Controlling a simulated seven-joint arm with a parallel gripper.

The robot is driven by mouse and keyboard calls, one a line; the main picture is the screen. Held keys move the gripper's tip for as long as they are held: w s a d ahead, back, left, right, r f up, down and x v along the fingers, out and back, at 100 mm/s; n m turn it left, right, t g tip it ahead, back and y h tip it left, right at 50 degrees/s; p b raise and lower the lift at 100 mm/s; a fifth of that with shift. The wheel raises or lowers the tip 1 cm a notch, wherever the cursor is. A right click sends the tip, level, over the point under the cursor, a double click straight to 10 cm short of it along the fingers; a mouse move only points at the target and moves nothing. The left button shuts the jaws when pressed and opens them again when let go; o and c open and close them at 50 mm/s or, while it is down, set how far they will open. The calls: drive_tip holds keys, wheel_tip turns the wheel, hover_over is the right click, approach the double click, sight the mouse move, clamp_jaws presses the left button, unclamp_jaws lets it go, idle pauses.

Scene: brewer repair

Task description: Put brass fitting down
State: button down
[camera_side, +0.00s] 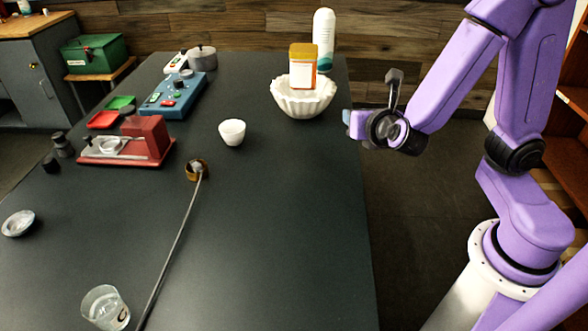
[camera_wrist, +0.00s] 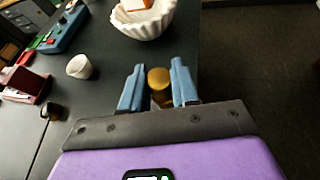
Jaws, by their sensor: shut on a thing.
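The brass fitting (camera_wrist: 158,82) is a rounded, gold-brown piece between the two blue fingers of my gripper (camera_wrist: 159,85) in the wrist view. My gripper is shut on it. In the side view my gripper (camera_side: 350,122) is in the air around the table's right edge, to the right of and below the white fluted bowl. I cannot make out the fitting in the side view.
The white fluted bowl (camera_side: 303,101) holds an orange-and-white box (camera_side: 302,66). A white cup (camera_side: 232,132), a brass-coloured cup (camera_side: 197,170) with a long rod, and a red device (camera_side: 146,137) stand further left. The table's right front (camera_side: 310,240) is clear.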

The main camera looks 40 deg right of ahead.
drive_tip(key=w+a+f+n+t+y, duration=0.1)
drive_tip(key=w+a+n+y, duration=0.3)
drive_tip(key=w+a+y, duration=0.15)
drive_tip(key=n+y, duration=0.5)
hover_over(288, 174)
wheel_tip(288, 174, down, 4)
drive_tip(key=shift+h, duration=0.25)
drive_tip(key=shift+f, duration=3.8)
drive_tip(key=c, duration=0.8)
unclamp_jaws()
drive_tip(key=shift+f, duration=0.15)
drive_tip(key=shift+c, duration=0.2)
drive_tip(key=shift+s+d+r, duration=0.1)
drive_tip(key=shift+s+r, duration=0.05)
drive_tip(key=shift+r, duration=0.1)
drive_tip(key=shift+v, duration=5.8)
